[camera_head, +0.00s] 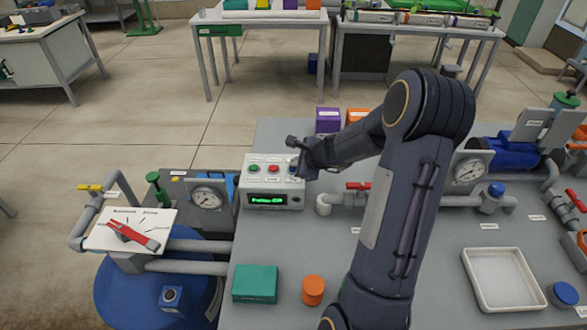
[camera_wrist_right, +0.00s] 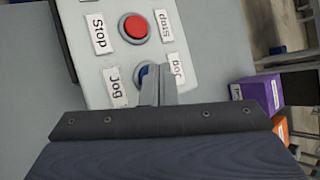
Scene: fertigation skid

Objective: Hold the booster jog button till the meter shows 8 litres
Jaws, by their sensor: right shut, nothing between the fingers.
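The grey control box (camera_head: 247,185) stands on the bench, with a green button (camera_head: 254,169), a red button (camera_head: 273,169) and a lit green display (camera_head: 266,199) too small to read surely. My right gripper (camera_head: 294,168) is over the box's right end. In the right wrist view, its shut, empty fingers (camera_wrist_right: 161,72) point at the blue jog button (camera_wrist_right: 145,74), between two "Jog" labels, and cover part of it. I cannot tell whether the tips touch or press it. The red stop button (camera_wrist_right: 135,28) is beside it. My left gripper is not in view.
Left of the box are a round gauge (camera_head: 208,197) and a white panel with a red pointer handle (camera_head: 134,236). A teal box (camera_head: 255,284) and an orange cylinder (camera_head: 313,290) stand in front. Pipework with a red-handled valve (camera_head: 358,186) is at the right.

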